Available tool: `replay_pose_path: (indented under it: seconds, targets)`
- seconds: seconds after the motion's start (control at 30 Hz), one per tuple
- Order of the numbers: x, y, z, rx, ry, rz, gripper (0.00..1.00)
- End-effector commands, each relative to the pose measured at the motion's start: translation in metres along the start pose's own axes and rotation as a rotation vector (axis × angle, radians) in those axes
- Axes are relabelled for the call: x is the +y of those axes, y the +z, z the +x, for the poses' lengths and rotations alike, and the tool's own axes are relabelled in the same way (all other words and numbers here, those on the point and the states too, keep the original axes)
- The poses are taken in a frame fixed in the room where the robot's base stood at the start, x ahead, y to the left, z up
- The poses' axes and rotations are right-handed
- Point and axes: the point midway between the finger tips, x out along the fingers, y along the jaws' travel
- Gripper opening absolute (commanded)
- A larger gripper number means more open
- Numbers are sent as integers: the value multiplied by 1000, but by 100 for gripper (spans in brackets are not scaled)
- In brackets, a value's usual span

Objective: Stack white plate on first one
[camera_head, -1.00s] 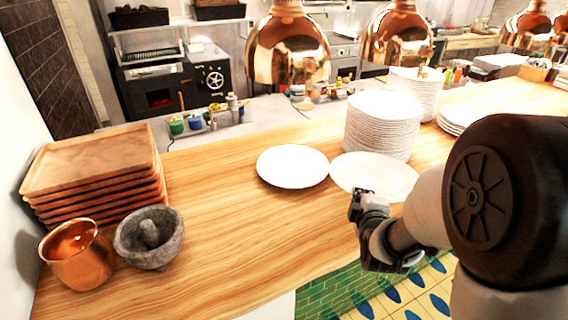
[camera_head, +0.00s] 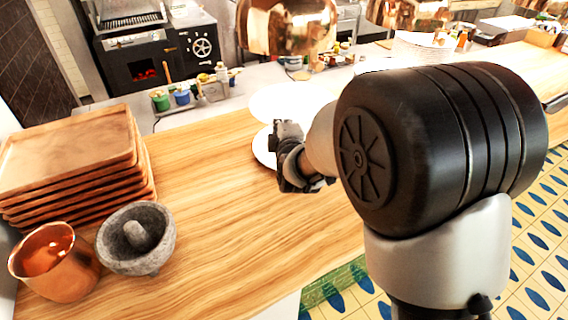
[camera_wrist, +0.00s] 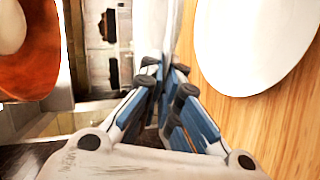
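My gripper (camera_head: 288,130) is shut on the near edge of a white plate (camera_head: 285,100) and holds it above the counter, roughly level. In the wrist view this plate shows edge-on (camera_wrist: 152,30) between the fingers (camera_wrist: 165,80). A second white plate (camera_head: 261,149) lies on the wooden counter. It is partly hidden behind my gripper and the held plate; its face shows at the right of the wrist view (camera_wrist: 250,40). The held plate appears above the lying plate and apart from it; how well they line up is hard to tell.
Copper heat lamps (camera_head: 287,28) hang close behind the held plate. A stack of wooden trays (camera_head: 70,160), a copper cup (camera_head: 55,262) and a stone mortar (camera_head: 136,240) stand at the left. My arm hides much of the right side. The counter (camera_head: 215,210) before the plates is clear.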

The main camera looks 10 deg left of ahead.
Motion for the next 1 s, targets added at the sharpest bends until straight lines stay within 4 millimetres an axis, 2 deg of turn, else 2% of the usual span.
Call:
replay_pose_path:
  seconds: [0.1,0.3,0.57,0.83,1.0]
  targets:
    - [-31,4,9,1,4,-2,0]
    - [-69,10,20,1,7,-1,0]
    - [-85,12,24,2,10,-1,0]
    - [-121,17,34,1,7,0,0]
    - [-123,17,35,2,10,0,0]
